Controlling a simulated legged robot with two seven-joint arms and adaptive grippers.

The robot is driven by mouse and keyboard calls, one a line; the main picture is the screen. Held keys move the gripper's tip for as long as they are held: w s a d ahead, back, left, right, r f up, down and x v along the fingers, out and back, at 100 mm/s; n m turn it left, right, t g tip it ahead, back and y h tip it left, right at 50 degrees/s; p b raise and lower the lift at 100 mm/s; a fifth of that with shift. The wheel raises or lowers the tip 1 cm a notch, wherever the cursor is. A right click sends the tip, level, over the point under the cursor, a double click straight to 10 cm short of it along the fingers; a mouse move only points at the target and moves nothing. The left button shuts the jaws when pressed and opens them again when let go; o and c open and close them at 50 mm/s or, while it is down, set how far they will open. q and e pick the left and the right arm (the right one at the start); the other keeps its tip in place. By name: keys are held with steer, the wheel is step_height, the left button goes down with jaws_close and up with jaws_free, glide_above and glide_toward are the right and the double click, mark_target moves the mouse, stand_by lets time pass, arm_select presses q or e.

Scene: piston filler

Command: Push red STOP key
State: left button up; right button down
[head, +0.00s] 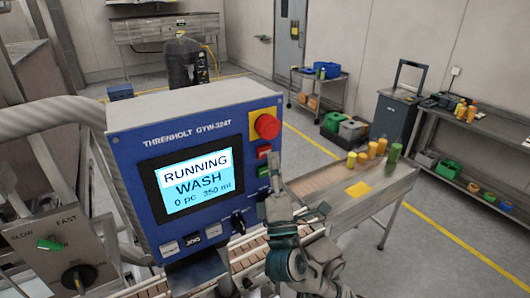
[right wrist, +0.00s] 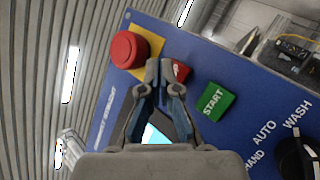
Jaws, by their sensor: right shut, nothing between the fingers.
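The red STOP key (head: 264,152) is on the blue control panel (head: 130,165), between the red mushroom button above it and the green START key (head: 264,171) below it. In the right wrist view the red key (right wrist: 181,70) shows just right of my fingertips, and part of it is hidden by them. My right gripper (head: 278,187) is shut and empty in front of the panel. In the right wrist view its closed fingertips (right wrist: 160,72) overlap the red key's left edge. I cannot tell whether they touch it. My left gripper is out of view.
The red mushroom button (head: 267,126) on its yellow plate is close above the key. A screen (head: 195,184) reads RUNNING WASH, 0 pc 350 ml. A selector knob (head: 238,222) is below. A conveyor table (head: 375,185) extends to the right.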

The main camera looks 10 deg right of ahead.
steer(key=shift+w, duration=0.1)
steer(key=shift+w+a+r, duration=0.1)
steer(key=shift+w+a, duration=0.05)
steer(key=shift+w, duration=0.1)
steer(key=shift+w+a, duration=0.15)
steer(key=shift+w, duration=0.2)
stand_by(1.0)
steer(key=shift+s+d, duration=0.25)
steer(key=shift+s, duration=0.5)
steer(key=shift+s, duration=0.1)
steer(key=s, duration=0.1)
steer(key=s+d+p, duration=0.1)
steer(key=s, duration=0.2)
steer(key=shift+s+d+p, duration=0.25)
steer(key=shift+d+p, duration=0.1)
steer(key=shift+d, duration=0.05)
stand_by(0.4)
